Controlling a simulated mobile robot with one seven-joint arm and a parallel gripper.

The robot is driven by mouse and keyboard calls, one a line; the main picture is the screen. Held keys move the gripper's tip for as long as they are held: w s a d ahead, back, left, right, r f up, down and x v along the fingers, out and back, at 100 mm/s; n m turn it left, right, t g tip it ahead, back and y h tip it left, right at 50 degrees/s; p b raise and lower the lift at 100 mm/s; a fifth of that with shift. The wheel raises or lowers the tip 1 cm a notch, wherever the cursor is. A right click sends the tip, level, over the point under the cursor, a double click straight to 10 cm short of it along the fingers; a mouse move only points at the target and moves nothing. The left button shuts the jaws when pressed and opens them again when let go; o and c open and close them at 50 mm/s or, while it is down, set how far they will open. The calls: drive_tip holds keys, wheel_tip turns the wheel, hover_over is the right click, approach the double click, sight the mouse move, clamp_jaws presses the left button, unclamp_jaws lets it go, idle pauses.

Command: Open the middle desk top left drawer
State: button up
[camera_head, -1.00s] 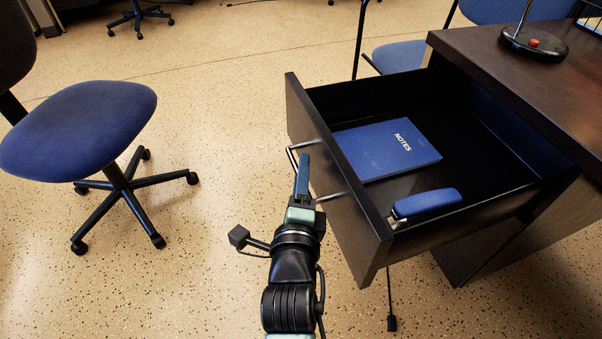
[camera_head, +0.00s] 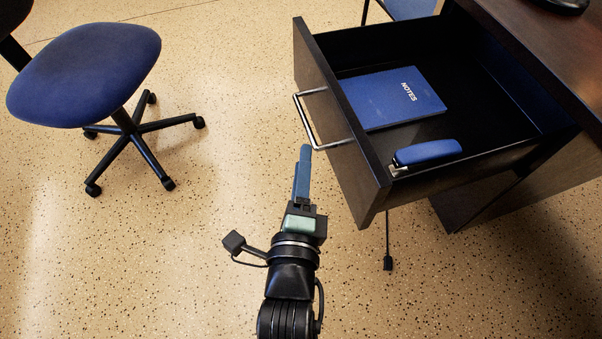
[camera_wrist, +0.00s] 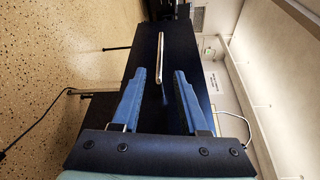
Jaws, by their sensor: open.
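The dark wood drawer (camera_head: 341,120) stands pulled well out of the desk (camera_head: 560,70). Its bar handle (camera_head: 308,122) is on the front panel, facing left in the head view. My gripper (camera_head: 305,150) is just below the handle in that view. In the wrist view my gripper (camera_wrist: 157,85) has its two blue fingers apart, with nothing between the tips. The handle (camera_wrist: 160,58) shows there beyond the tips, in line with the gap, on the drawer's dark front (camera_wrist: 180,60). The fingers appear clear of the handle.
Inside the drawer lie a blue notebook (camera_head: 393,97) marked NOTES and a blue stapler (camera_head: 427,152). A blue swivel chair (camera_head: 85,75) stands at the left, with bare floor between it and the drawer. A black cable plug (camera_head: 388,262) hangs below the drawer.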

drive_tip(key=shift+s+r+p, duration=0.15)
drive_tip(key=shift+s+p, duration=0.15)
drive_tip(key=shift+s, duration=1.15)
drive_tip(key=w+r+n+t, duration=0.2)
drive_tip(key=r+n, duration=0.2)
drive_tip(key=r, duration=0.6)
drive_tip(key=w+d+r+n+t+p, duration=0.15)
drive_tip(key=r+n, duration=0.25)
drive_tip(key=r, duration=0.6)
drive_tip(key=w+r+n+t, duration=0.2)
drive_tip(key=w+r+n, duration=0.15)
drive_tip(key=r, duration=0.75)
drive_tip(key=s+a+r+n+t+y+p, duration=0.15)
drive_tip(key=s+r+n, duration=0.3)
drive_tip(key=r, duration=0.65)
drive_tip(key=s+r+n+t+p, duration=0.1)
drive_tip(key=s+r+n+t, duration=0.3)
drive_tip(key=r, duration=0.7)
wheel_tip(320, 180, up, 36)
drive_tip(key=n+p, duration=0.1)
drive_tip(key=p, duration=3.5)
drive_tip(key=shift+w+r+g, duration=0.2)
drive_tip(key=shift+g, duration=0.2)
drive_tip(key=shift+d, duration=0.15)
